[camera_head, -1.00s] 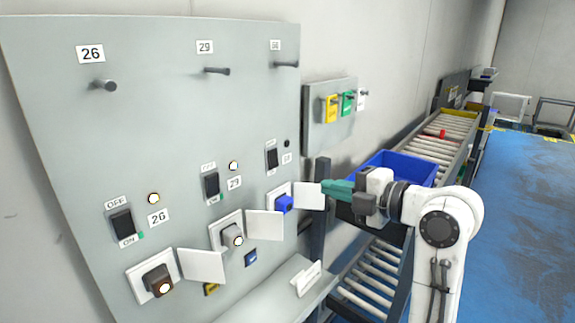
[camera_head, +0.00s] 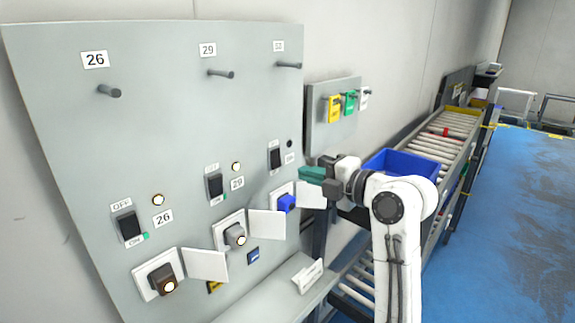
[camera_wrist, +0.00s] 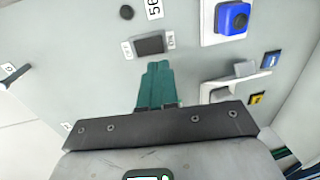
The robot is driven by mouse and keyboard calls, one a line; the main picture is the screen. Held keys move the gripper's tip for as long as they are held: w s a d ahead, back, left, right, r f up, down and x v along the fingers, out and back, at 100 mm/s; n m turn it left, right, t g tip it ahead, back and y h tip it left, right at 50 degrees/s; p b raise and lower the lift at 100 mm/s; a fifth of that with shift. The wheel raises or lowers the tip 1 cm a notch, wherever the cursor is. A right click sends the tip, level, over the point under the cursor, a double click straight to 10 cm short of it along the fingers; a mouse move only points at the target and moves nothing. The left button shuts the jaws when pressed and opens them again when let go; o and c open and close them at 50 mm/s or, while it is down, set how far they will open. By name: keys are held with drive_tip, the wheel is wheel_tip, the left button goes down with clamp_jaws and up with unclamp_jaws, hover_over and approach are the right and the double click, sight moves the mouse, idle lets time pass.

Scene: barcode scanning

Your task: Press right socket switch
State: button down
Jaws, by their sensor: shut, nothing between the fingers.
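The right switch (camera_head: 276,158) is a black rocker on the grey panel (camera_head: 150,70), above the right socket with its blue plug (camera_head: 287,202). It also shows in the wrist view (camera_wrist: 150,44) between OFF and ON labels. The round indicator (camera_head: 290,143) beside it is dark. My gripper (camera_head: 301,172) has green fingers shut together and empty, just right of the switch in the head view. In the wrist view the fingertips (camera_wrist: 158,64) point at the switch, close to its edge; contact cannot be told.
The left switch (camera_head: 129,226) and middle switch (camera_head: 215,186) have lit indicators. Open white socket covers (camera_head: 266,224) stick out from the panel. Pegs (camera_head: 222,74) jut out above. A blue crate (camera_head: 402,164) and a roller conveyor (camera_head: 432,140) stand to the right.

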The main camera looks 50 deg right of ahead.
sight(277, 167)
drive_tip(key=w, duration=0.2)
drive_tip(key=w+p, duration=0.1)
drive_tip(key=w, duration=0.1)
drive_tip(key=w+f, duration=0.1)
drive_tip(key=w, duration=0.1)
drive_tip(key=shift+w+a+p, duration=0.1)
drive_tip(key=shift+w+p, duration=0.15)
drive_tip(key=shift+p, duration=0.05)
drive_tip(key=shift+w, duration=0.1)
drive_tip(key=shift+w+b, duration=0.15)
drive_tip(key=shift+b, duration=0.7)
drive_tip(key=shift+f, duration=0.15)
